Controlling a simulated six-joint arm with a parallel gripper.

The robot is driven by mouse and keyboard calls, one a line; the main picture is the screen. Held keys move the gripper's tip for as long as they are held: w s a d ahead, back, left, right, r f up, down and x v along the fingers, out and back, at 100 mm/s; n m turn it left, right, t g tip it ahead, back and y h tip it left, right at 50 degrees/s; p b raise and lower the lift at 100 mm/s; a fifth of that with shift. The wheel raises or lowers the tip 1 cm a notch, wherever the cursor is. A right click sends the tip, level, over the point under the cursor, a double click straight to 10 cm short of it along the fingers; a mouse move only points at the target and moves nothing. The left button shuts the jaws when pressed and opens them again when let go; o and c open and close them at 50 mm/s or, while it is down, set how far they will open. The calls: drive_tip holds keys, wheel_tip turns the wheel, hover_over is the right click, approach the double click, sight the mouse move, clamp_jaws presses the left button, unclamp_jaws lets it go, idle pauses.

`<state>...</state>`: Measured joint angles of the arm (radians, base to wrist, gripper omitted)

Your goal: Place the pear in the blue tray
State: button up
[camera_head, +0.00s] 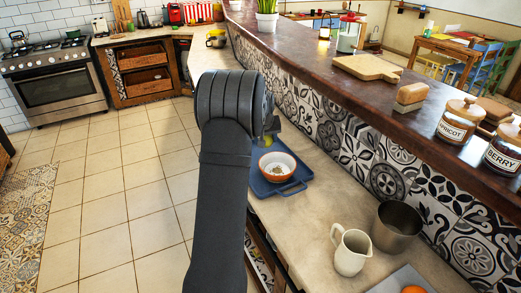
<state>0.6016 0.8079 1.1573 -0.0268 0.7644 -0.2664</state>
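The blue tray (300,186) lies on the lower counter, just right of my arm. An orange bowl with a white inside (281,160) sits in it, with something small at the bottom of the bowl. My gripper (271,127) is mostly hidden behind my dark arm, above the back edge of the tray. A small yellow-green patch (267,140) shows under it; it may be part of the pear, but I cannot tell whether it is held. No whole pear is visible. The finger opening is hidden.
A cream pitcher (351,252) and a metal cup (396,228) stand on the near counter. An orange fruit (413,289) shows at the bottom edge. The raised brown ledge (330,70) holds jars and a cutting board (367,67). The counter between tray and pitcher is clear.

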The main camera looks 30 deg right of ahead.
drive_tip(key=shift+w+a+f, duration=0.3)
drive_tip(key=shift+w+f, duration=0.15)
drive_tip(key=shift+w, duration=0.15)
drive_tip(key=shift+w+a+f, duration=0.3)
drive_tip(key=shift+w+f, duration=0.1)
drive_tip(key=shift+w, duration=0.2)
drive_tip(key=shift+f, duration=1.95)
drive_tip(key=shift+f, duration=0.15)
drive_tip(key=o, duration=1)
drive_tip(key=shift+s+r, duration=0.1)
drive_tip(key=shift+r, duration=0.4)
drive_tip(key=v, duration=1.1)
drive_tip(key=shift+s+a+r, duration=0.1)
drive_tip(key=shift+a, duration=0.05)
